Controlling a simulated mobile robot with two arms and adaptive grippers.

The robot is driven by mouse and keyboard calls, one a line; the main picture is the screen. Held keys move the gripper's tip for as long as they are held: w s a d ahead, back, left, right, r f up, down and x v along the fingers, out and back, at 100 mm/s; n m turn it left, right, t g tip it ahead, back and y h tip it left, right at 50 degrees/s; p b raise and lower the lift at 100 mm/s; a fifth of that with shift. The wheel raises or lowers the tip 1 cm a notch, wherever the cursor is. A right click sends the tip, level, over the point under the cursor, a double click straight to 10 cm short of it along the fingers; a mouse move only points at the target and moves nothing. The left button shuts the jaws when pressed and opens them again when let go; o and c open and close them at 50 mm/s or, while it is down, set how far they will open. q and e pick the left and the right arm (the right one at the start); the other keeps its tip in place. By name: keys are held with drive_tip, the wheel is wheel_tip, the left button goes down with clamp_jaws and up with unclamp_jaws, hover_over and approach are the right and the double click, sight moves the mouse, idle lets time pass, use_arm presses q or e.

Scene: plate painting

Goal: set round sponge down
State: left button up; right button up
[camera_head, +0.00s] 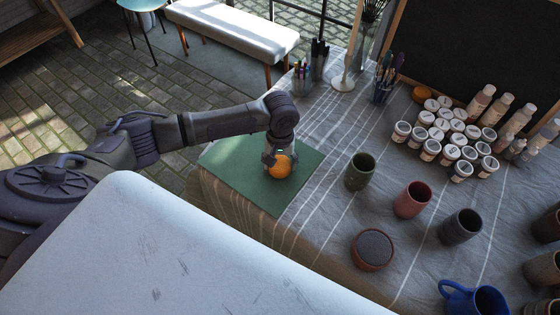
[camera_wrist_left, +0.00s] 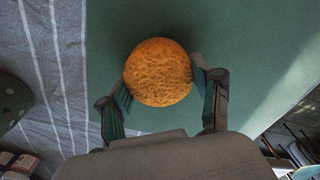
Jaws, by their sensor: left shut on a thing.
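The round orange sponge (camera_head: 279,167) is at the green mat (camera_head: 235,160) on the table's left corner. My left gripper (camera_head: 273,158) reaches down to it from above. In the left wrist view the sponge (camera_wrist_left: 158,72) sits between the two fingertips (camera_wrist_left: 160,85), which are shut on its sides. The green mat (camera_wrist_left: 250,45) fills the background behind it. I cannot tell whether the sponge touches the mat. My right gripper is not in view.
A green cup (camera_head: 359,172), a red cup (camera_head: 412,200) and a dark cup (camera_head: 460,227) stand to the right on the striped cloth (camera_head: 330,225). Pen holders (camera_head: 302,82) stand behind the mat. Several paint jars (camera_head: 430,150) stand further right. The mat around the sponge is clear.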

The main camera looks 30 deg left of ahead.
sight(280, 162)
use_arm(q)
drive_tip(key=shift+f, duration=0.15)
drive_tip(key=o, duration=1)
wheel_tip(280, 162, up, 12)
drive_tip(key=shift+r, duration=0.2)
